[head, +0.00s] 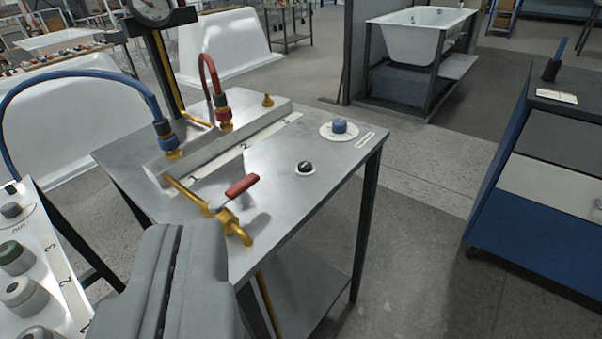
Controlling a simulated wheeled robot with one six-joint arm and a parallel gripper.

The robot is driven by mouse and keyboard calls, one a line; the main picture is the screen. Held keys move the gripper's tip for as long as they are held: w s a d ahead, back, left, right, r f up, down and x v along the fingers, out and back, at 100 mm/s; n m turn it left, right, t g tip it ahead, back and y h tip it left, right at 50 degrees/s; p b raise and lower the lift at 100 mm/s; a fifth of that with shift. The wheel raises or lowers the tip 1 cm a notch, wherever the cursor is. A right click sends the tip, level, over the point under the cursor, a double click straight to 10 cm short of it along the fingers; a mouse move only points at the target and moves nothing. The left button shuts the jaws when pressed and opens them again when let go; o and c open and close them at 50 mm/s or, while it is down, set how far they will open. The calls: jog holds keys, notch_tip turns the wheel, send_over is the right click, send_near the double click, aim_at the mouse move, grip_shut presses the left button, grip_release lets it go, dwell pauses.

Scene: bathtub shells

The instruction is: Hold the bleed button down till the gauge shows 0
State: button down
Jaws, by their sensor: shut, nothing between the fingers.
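A steel bench (308,205) carries a manifold bar with hose fittings. I cannot confirm which is the bleed button. The round gauge (152,10) is on a dark post at top left, cut by the frame edge; its needle reading is unclear. My gripper (180,234) is shut and empty at the lower left, apart from the button and knob.
A brass tap (238,230) with a red lever (242,186) stands between my gripper and the button. Blue (80,75) and red (208,70) hoses arch over the bench. A panel of knobs (70,295) is at left.

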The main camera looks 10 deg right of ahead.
jog(key=w+d+f+m+g+h, duration=0.1)
jog(key=w+d+m+g, duration=0.15)
jog(key=w, duration=0.65)
jog(key=w+d+f+m+g, duration=0.1)
jog(key=w+d+m, duration=0.15)
jog(key=w, duration=0.65)
jog(key=m+g+h, duration=0.2)
jog(key=m+g, duration=0.2)
jog(key=m, duration=0.2)
send_over(304, 168)
notch_tip(304, 168, down, 10)
jog(key=shift+f, duration=4.4)
jog(key=shift+f, duration=0.4)
